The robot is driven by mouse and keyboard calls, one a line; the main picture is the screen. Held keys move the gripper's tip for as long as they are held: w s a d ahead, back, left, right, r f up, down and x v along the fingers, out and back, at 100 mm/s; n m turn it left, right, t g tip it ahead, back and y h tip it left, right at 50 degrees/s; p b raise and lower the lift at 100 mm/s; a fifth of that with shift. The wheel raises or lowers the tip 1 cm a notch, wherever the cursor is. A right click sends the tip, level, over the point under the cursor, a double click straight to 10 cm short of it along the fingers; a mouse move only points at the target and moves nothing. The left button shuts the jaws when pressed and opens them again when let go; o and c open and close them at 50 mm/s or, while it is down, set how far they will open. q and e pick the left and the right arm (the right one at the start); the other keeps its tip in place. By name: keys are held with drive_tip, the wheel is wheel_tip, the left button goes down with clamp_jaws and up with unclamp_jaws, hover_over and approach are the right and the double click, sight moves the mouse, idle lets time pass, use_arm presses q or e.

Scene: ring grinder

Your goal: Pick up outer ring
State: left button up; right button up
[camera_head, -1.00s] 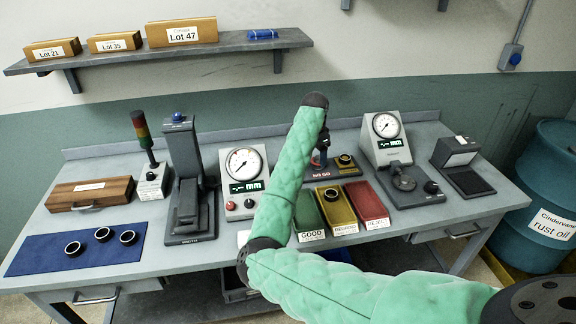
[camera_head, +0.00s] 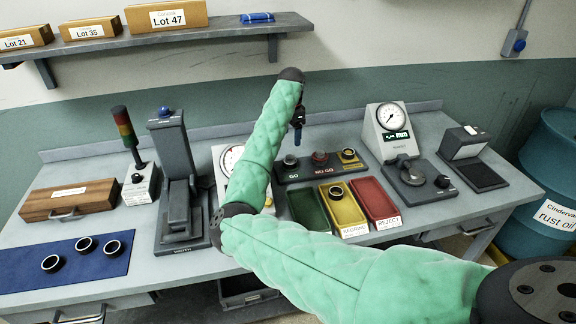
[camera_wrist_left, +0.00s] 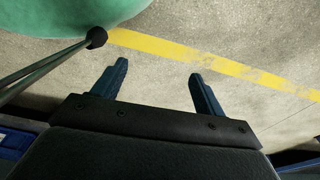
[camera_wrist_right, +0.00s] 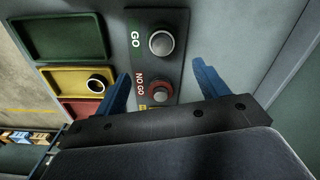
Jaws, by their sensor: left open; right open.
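Dark rings lie on the blue mat (camera_head: 24,262) at the left: one ring (camera_head: 52,263) in front, one ring (camera_head: 84,244) behind it and one ring (camera_head: 112,248) to the right. Another ring (camera_head: 336,191) lies in the yellow tray, also seen in the right wrist view (camera_wrist_right: 97,84). My left gripper (camera_wrist_left: 158,70) is open and empty over the floor.
The GO / NO GO block (camera_head: 282,177) stands behind the green tray (camera_head: 308,207), yellow tray (camera_head: 347,210) and red tray (camera_head: 376,198). A dial gauge stand (camera_head: 389,135) is right of them, a black press (camera_head: 178,190) left. The blue barrel (camera_head: 560,165) stands beyond the table.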

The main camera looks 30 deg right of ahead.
sight(290, 157)
drive_tip(key=f+b, duration=0.1)
drive_tip(key=w+f+b, duration=0.1)
drive_tip(key=f, duration=0.1)
use_arm(q)
drive_tip(key=w+d+r+b, duration=0.1)
drive_tip(key=w+d+r, duration=0.1)
drive_tip(key=w+r, duration=0.4)
use_arm(e)
drive_tip(key=shift+f, duration=0.7)
drive_tip(key=shift+f+p, duration=0.45)
drive_tip(key=shift+f, duration=0.8)
drive_tip(key=f+p, duration=0.1)
drive_tip(key=f, duration=0.1)
drive_tip(key=f+p, duration=0.1)
drive_tip(key=f, duration=0.1)
drive_tip(key=shift+s+a+p, duration=0.1)
drive_tip(key=shift+s+p, duration=0.2)
use_arm(q)
drive_tip(key=s+a+f, duration=0.3)
drive_tip(key=f, duration=0.4)
drive_tip(key=shift+s+f+t, duration=0.2)
drive_tip(key=shift+f+t, duration=0.05)
drive_tip(key=shift+t, duration=0.05)
use_arm(e)
drive_tip(key=shift+f, duration=0.6)
drive_tip(key=c, duration=1.2)
